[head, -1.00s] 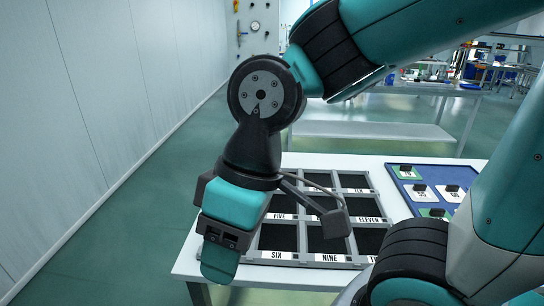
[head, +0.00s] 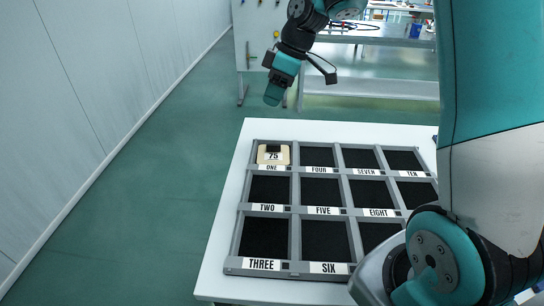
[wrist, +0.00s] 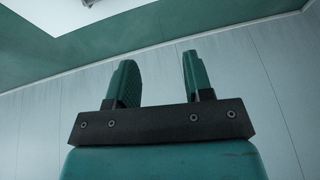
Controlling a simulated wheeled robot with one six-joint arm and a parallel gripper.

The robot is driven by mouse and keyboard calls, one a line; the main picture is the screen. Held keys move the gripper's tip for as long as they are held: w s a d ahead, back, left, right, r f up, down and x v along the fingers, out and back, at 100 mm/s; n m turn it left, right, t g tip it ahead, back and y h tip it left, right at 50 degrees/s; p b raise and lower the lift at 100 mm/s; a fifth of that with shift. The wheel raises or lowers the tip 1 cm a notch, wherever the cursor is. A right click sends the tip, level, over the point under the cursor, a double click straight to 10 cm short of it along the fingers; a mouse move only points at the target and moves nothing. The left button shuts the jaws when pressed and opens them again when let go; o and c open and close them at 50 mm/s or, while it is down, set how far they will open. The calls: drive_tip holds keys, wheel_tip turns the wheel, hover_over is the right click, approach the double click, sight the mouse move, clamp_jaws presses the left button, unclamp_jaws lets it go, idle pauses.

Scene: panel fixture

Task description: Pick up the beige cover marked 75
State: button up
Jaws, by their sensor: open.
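The beige cover marked 75 (head: 273,154) lies in the compartment labelled ONE, at the far left corner of the grey tray (head: 262,268). It has a dark block on its upper part. My gripper (head: 272,98) is in the air up and beyond the table's far edge, apart from the cover. In the wrist view my gripper (wrist: 158,75) shows two teal fingers spread apart with nothing between them. The cover is not in the wrist view.
The tray stands on a white table (head: 225,245). Its other visible compartments are empty and black. My arm hides the tray's right side. A metal bench (head: 370,85) stands behind. A pale wall (head: 90,110) runs along the left.

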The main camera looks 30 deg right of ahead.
drive_tip(key=n, duration=0.1)
approach(274, 144)
drive_tip(key=x, duration=0.3)
drive_tip(key=shift+s+a+f+p, duration=0.1)
drive_tip(key=shift+a+f+p, duration=0.1)
drive_tip(key=shift+f+p, duration=0.2)
drive_tip(key=shift+t, duration=0.3)
drive_tip(key=p+x, duration=0.1)
drive_tip(key=x, duration=0.4)
drive_tip(key=shift+a+f, duration=0.1)
drive_tip(key=shift+f, duration=0.25)
clamp_jaws()
